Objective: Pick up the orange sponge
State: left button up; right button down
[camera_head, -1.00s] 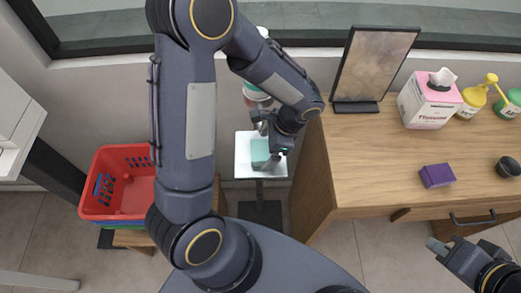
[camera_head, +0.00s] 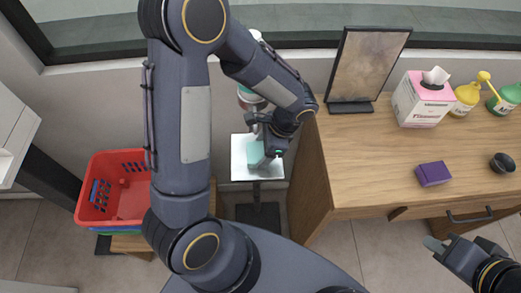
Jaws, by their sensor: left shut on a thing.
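My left gripper (camera_head: 264,158) is over a small white stand (camera_head: 240,172), shut on a teal block (camera_head: 254,152). The block is partly hidden by the fingers and is at or just above the stand's top; I cannot tell whether it touches. I see no orange sponge in this view. My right gripper (camera_head: 458,247) is at the lower right, in front of the counter's drawer, with its fingers apart and nothing between them.
A wooden counter (camera_head: 370,165) holds a purple block (camera_head: 433,174), a tissue box (camera_head: 420,103), a framed picture (camera_head: 365,65), a yellow bottle (camera_head: 465,98), a green bottle (camera_head: 507,100) and a dark bowl (camera_head: 502,163). A red basket (camera_head: 98,207) stands left. A wall runs behind.

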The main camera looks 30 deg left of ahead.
aim_at(256, 153)
pick_arm(q)
jog(key=shift+r, duration=0.65)
notch_tip(256, 153, up, 2)
jog(key=shift+s+d+r+b, duration=0.1)
jog(key=shift+s+d+b, duration=0.05)
jog(key=shift+b, duration=0.25)
jog(key=s+d+b, duration=0.1)
jog(key=s+d, duration=0.3)
jog(key=s, duration=0.3)
jog(key=s+d+b, duration=0.2)
jog(key=s+d, duration=0.3)
jog(key=s, duration=0.3)
jog(key=o, duration=0.4)
jog(key=c, duration=0.3)
